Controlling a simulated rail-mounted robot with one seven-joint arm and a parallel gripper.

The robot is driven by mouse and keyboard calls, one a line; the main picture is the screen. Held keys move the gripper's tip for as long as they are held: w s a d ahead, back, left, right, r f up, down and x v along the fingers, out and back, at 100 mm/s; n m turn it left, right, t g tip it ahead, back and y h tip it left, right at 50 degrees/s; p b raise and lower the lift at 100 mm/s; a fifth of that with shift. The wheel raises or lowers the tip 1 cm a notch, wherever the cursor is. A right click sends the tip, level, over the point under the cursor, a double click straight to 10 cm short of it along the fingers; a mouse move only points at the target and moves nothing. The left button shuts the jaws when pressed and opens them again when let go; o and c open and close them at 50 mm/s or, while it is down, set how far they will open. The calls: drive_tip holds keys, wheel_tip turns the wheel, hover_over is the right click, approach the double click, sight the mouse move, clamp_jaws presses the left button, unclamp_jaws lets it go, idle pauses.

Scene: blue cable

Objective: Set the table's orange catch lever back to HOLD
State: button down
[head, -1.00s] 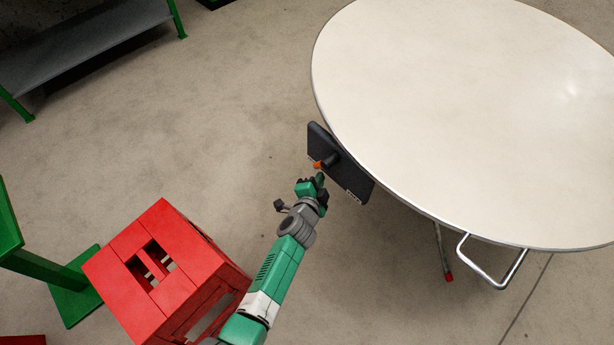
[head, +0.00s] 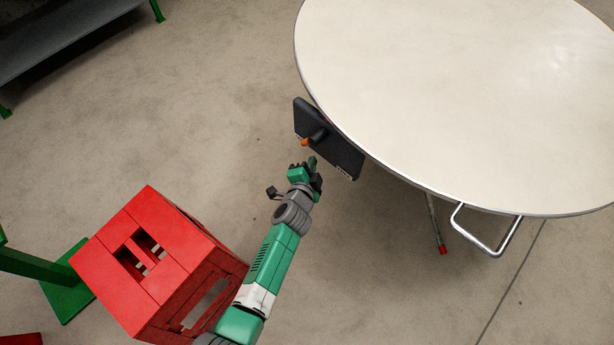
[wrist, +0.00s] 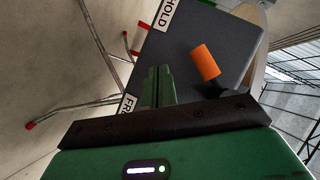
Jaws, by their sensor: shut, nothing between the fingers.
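The table's dark catch panel (head: 335,150) hangs under the rim of the round white table (head: 450,110). Its orange lever knob (head: 305,142), on a black arm, sits near the panel's left end in the head view. In the wrist view the orange knob (wrist: 205,63) is right of my fingers. The HOLD label (wrist: 168,12) is at the top and a partly hidden label starting "FR" (wrist: 127,105) is at lower left. My gripper (head: 312,162) is shut and empty, just in front of the panel and apart from the knob. Its green fingers (wrist: 157,86) point at the panel.
A red slatted crate (head: 160,265) stands left of my arm. The floor left of the panel is clear.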

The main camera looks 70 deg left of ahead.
drive_tip(key=s+d+f+b, duration=0.1)
drive_tip(key=s+d+f, duration=0.3)
drive_tip(key=d, duration=0.5)
drive_tip(key=shift+s, duration=0.6)
drive_tip(key=shift+b, duration=0.3)
